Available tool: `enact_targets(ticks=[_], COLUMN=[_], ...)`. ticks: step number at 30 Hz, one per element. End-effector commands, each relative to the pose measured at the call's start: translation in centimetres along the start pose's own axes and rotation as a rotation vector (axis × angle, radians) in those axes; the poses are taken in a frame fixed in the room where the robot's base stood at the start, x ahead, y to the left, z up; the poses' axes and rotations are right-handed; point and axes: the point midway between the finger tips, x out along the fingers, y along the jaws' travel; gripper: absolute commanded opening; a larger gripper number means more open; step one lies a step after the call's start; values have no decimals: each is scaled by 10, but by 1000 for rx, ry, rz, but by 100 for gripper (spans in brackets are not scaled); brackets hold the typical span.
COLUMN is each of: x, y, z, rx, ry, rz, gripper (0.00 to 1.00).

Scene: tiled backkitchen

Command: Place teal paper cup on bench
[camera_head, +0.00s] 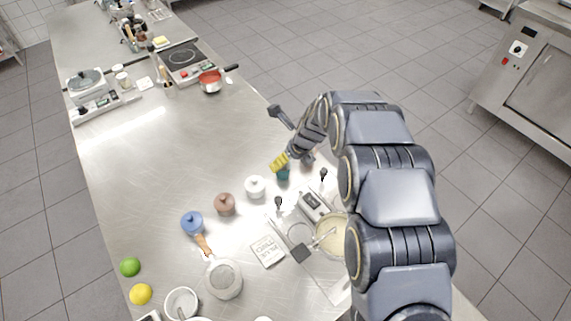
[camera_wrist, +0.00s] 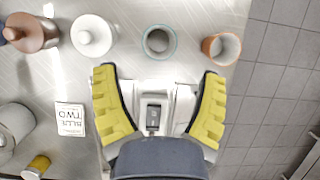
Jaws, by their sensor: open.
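The teal paper cup (camera_wrist: 159,43) stands upright on the steel bench (camera_head: 150,170), seen from above as a teal rim with a grey inside in the wrist view. In the head view the teal cup (camera_head: 283,175) shows just below my gripper's yellow fingers. My gripper (camera_wrist: 158,72) is open and empty, its two yellow fingers spread wide. The cup lies just beyond the fingertips, between their lines, with no visible contact. In the head view my gripper (camera_head: 279,162) is partly hidden by its own wrist.
A brown cup (camera_wrist: 221,47) stands right of the teal cup, near the bench edge. A white lidded pot (camera_wrist: 94,35) and a brown pot (camera_wrist: 32,32) stand to the left. A scale (camera_head: 314,205) lies nearby. The bench's middle left is clear.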

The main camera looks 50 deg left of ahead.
Motion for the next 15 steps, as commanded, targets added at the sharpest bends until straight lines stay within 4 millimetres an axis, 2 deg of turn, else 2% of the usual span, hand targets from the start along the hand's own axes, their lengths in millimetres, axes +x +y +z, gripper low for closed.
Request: enact_targets(ticks=[3,6,15], x=[-20,-29,-37], y=[0,0,0], z=[0,0,-1], rx=[-1,-1,-1], ry=[0,1,2], rz=[-2,-1,0], gripper=[72,72,72])
